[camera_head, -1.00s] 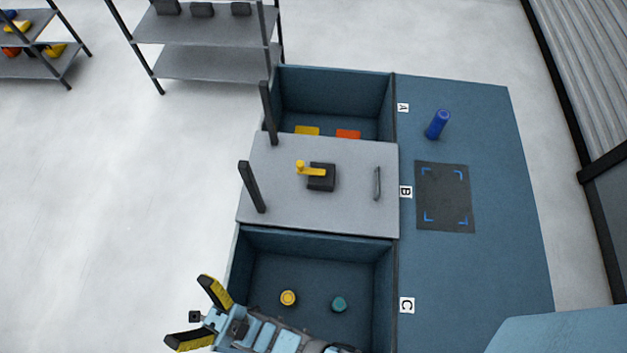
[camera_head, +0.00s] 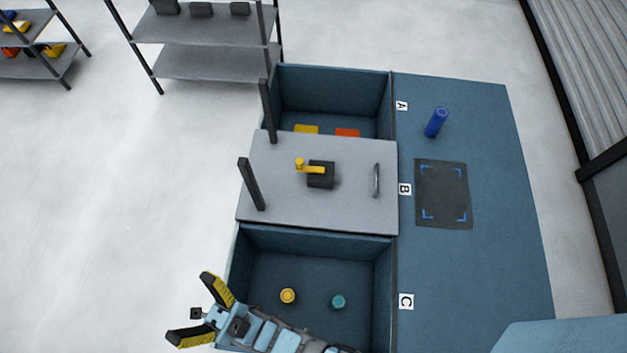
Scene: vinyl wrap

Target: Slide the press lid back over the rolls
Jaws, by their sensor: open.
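The press lid (camera_head: 283,209) is a flat grey plate over the middle bay, marked B. It carries a yellow crank (camera_head: 310,168) on a black block and a dark bar handle (camera_head: 376,181) near its right edge. Bay C (camera_head: 300,240) below is open, with a yellow roll end (camera_head: 288,296) and a teal roll end (camera_head: 339,302) inside. A blue roll (camera_head: 436,122) stands on the blue top, right of bay A. My gripper (camera_head: 188,307) is open and empty at the lower left, beside bay C's left wall and apart from the lid.
Bay A (camera_head: 334,90) at the top is open, with a yellow piece (camera_head: 306,130) and an orange piece (camera_head: 347,133) partly visible. Two dark posts (camera_head: 252,185) rise at the lid's left side. A dark mat (camera_head: 443,194) lies right of B. Shelves (camera_head: 205,62) stand behind; the left floor is clear.

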